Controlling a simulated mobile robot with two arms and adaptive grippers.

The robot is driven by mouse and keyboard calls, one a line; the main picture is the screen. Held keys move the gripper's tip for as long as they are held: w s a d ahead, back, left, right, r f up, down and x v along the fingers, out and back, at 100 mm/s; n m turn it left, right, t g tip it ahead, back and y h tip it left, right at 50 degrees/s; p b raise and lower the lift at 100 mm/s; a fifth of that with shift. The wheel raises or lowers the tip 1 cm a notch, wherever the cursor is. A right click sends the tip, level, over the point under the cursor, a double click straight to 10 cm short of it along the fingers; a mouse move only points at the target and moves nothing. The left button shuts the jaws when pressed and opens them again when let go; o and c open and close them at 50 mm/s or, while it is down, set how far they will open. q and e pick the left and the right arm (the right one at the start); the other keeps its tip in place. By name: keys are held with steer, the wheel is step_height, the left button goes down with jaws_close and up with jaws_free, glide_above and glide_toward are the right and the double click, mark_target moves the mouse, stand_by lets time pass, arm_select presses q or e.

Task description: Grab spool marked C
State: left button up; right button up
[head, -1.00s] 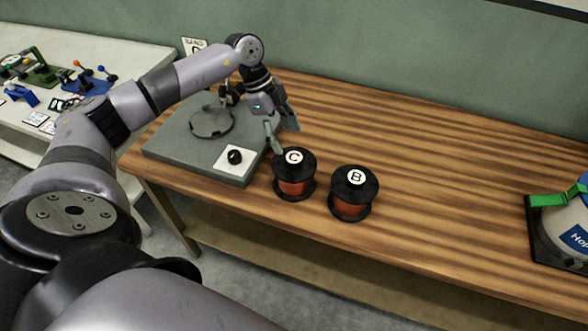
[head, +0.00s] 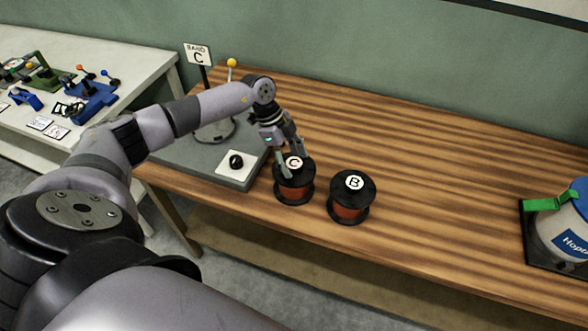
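The spool marked C (head: 294,190) stands upright on the wooden table, with black flanges, copper-coloured winding and a white C label on top. My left gripper (head: 291,165) is right at the top of this spool, pointing down. Its fingers are spread apart, one in front of the top flange near the label and one toward the back. I cannot tell whether they touch the spool. The spool marked B (head: 350,204) stands upright just to the right, apart from spool C. My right gripper is not in view.
A grey base plate (head: 190,165) with a black knob (head: 236,162) lies left of spool C. A sign with a C (head: 198,55) stands behind it. A white tub (head: 563,232) with a green strap is at far right. The table between is clear.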

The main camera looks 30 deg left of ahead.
arm_select(q)
jaws_close()
stand_by(0.5)
steer(key=shift+w+r, duration=0.1)
stand_by(0.4)
